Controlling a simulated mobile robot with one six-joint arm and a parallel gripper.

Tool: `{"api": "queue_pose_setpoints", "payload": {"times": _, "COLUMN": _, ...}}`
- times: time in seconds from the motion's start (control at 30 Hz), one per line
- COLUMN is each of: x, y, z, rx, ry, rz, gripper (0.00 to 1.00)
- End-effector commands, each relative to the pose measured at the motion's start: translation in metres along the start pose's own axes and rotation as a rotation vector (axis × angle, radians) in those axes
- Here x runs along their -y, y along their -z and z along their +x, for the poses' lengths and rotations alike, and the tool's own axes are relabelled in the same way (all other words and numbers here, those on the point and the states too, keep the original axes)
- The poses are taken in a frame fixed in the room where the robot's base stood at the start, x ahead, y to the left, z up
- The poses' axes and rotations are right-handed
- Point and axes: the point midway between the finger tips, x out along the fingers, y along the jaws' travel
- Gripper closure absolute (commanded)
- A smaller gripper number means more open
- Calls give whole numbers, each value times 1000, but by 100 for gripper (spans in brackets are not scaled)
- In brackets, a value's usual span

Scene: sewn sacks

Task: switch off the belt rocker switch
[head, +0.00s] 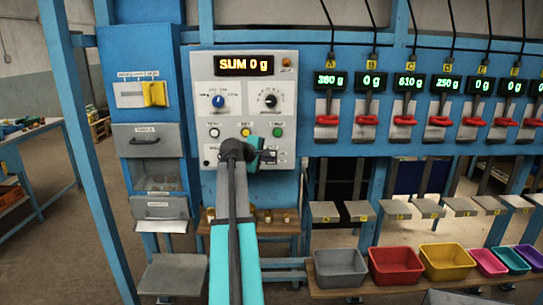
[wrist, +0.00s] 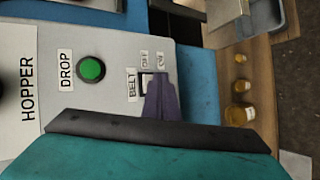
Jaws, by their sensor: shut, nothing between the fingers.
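The belt rocker switch (wrist: 147,84) is on the light grey control panel, beside the BELT label (wrist: 132,85) and two small labels with hard-to-read print. Only part of the switch shows in the wrist view; its position cannot be told. My gripper (wrist: 162,102) is shut and empty, with its dark fingertips over or right beside the switch. Whether they touch it is unclear. In the head view my gripper (head: 268,157) is at the lower right of the panel (head: 204,95), and the arm and gripper hide the switch there.
The green DROP button (wrist: 91,69) is close to the switch. Small jars (wrist: 239,113) stand on a wooden shelf beyond the panel edge. In the head view, several red-handled levers (head: 327,120) hang to the right, and coloured bins (head: 395,265) stand low on a bench.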

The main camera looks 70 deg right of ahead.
Motion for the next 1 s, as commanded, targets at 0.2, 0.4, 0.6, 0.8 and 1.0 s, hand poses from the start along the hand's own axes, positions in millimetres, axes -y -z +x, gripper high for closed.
{"api": "queue_pose_setpoints", "payload": {"times": 0.2, "x": -3, "y": 2, "z": 4, "rx": 0, "ry": 0, "rz": 0, "gripper": 100}}
{"api": "queue_pose_setpoints", "payload": {"times": 0.4, "x": -4, "y": 3, "z": 6, "rx": 0, "ry": 0, "rz": 0, "gripper": 100}}
{"api": "queue_pose_setpoints", "payload": {"times": 0.6, "x": -4, "y": 3, "z": 6, "rx": 0, "ry": 0, "rz": 0, "gripper": 100}}
{"api": "queue_pose_setpoints", "payload": {"times": 0.8, "x": -5, "y": 3, "z": 6, "rx": 0, "ry": 0, "rz": 0, "gripper": 100}}
{"api": "queue_pose_setpoints", "payload": {"times": 1.0, "x": -5, "y": 4, "z": 8, "rx": 0, "ry": 0, "rz": 0, "gripper": 100}}
